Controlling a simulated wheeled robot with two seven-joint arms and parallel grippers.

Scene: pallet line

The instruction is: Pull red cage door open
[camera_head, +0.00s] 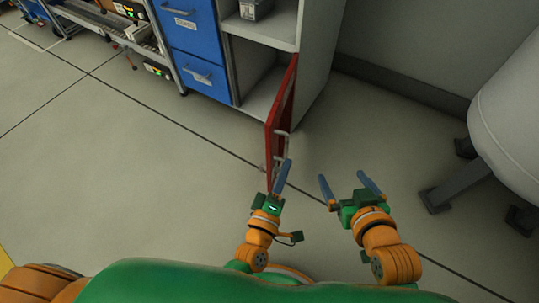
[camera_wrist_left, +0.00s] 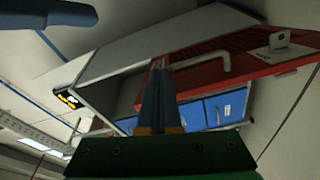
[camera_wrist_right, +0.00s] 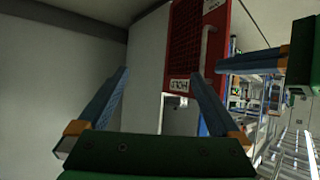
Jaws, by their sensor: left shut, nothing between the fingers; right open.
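The red cage door (camera_head: 281,108) stands swung out from the grey cabinet, seen nearly edge-on in the head view. In the left wrist view the red door (camera_wrist_left: 250,58) shows a mesh panel and a pale bar handle (camera_wrist_left: 205,64). In the right wrist view the door (camera_wrist_right: 186,40) is upright ahead, with its handle (camera_wrist_right: 204,48) on the right side. My left gripper (camera_head: 283,172) is shut and empty, its fingertips close to the door's lower near end; contact cannot be told. My right gripper (camera_head: 345,184) is open and empty, to the right of the door.
The grey cabinet (camera_head: 315,50) has an open lower compartment behind the door. Blue drawers (camera_head: 193,45) are to its left. A large pale rounded object on dark feet (camera_head: 510,110) stands at the right. The floor (camera_head: 130,170) at the left is clear.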

